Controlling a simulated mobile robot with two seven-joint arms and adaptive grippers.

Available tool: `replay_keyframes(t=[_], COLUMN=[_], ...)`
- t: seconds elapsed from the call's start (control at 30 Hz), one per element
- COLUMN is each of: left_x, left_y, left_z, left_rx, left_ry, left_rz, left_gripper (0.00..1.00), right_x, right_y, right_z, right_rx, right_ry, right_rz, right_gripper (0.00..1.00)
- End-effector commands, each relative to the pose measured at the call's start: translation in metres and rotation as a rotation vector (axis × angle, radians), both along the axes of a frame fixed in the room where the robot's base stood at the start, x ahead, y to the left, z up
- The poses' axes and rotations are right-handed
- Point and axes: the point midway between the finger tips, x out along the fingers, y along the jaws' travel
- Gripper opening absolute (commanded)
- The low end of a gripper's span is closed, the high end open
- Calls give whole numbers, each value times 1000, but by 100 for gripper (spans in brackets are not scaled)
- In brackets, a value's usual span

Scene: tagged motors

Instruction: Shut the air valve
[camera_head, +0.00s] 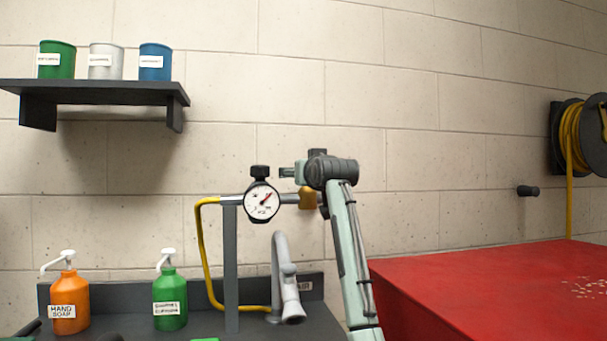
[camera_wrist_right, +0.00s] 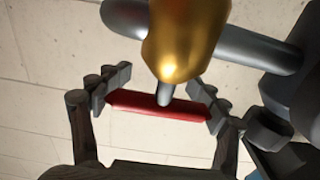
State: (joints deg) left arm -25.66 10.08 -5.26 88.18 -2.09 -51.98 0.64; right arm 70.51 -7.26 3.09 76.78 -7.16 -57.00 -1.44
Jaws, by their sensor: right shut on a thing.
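The air valve has a brass body (camera_wrist_right: 185,38) on a grey pipe (camera_wrist_right: 262,50). A short grey stem joins it to a red handle (camera_wrist_right: 150,105). The brass body also shows in the head view (camera_head: 307,198), just right of the pressure gauge (camera_head: 262,202). My right gripper (camera_wrist_right: 160,106) is shut on the red handle, with a finger at each end. The handle lies roughly along the pipe's direction in the wrist view. In the head view my right arm hides the handle.
A yellow hose (camera_head: 203,250) runs down left of the gauge's grey post (camera_head: 231,275). A tap (camera_head: 285,280), an orange soap bottle (camera_head: 70,303) and a green bottle (camera_head: 169,300) stand below. A red surface (camera_head: 470,290) fills the lower right. The wall is close behind the valve.

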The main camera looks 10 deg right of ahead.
Motion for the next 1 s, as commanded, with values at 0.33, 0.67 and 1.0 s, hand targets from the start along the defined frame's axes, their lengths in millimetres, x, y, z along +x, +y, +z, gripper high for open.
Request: replay_keyframes(t=[0.33,0.67,1.0], left_x=[16,14,4], left_y=[0,1,2], left_z=[5,5,2], left_rx=[-1,1,2], left_ry=[-25,-22,-7], left_rz=[-1,-1,-2], left_gripper=[40,40,40], right_x=[0,0,0], right_y=[0,0,-1], right_z=[0,0,1], right_rx=[0,0,-1], right_ry=[0,0,-1], right_rz=[0,0,-56], right_gripper=[40,38,37])
